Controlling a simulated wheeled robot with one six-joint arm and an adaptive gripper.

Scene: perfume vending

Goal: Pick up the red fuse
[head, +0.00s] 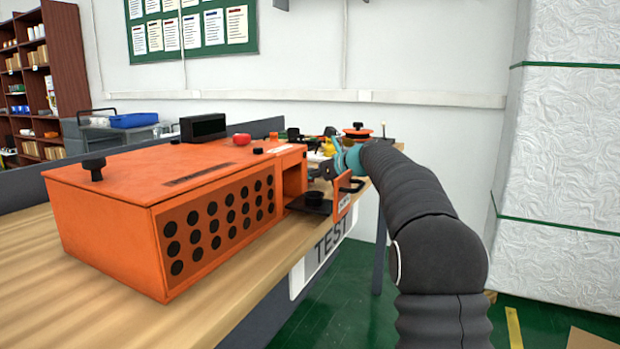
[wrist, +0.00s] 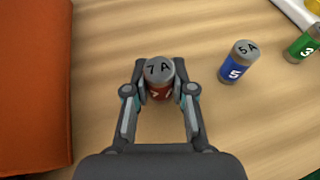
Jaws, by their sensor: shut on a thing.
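The red fuse (wrist: 158,92) is marked 7A on its grey cap and stands upright between my gripper's fingers in the wrist view. My gripper (wrist: 160,95) is shut on it, one finger on each side. I cannot tell whether the fuse still touches the wooden table. In the head view my gripper (head: 335,160) is beyond the right end of the orange box, and the fuse cannot be made out there.
A blue 5A fuse (wrist: 239,62) and a green fuse (wrist: 306,42) stand to the right in the wrist view. The orange box (head: 120,220) stands close on the left, its small door (head: 343,202) open. Bare table (wrist: 110,40) lies around the red fuse.

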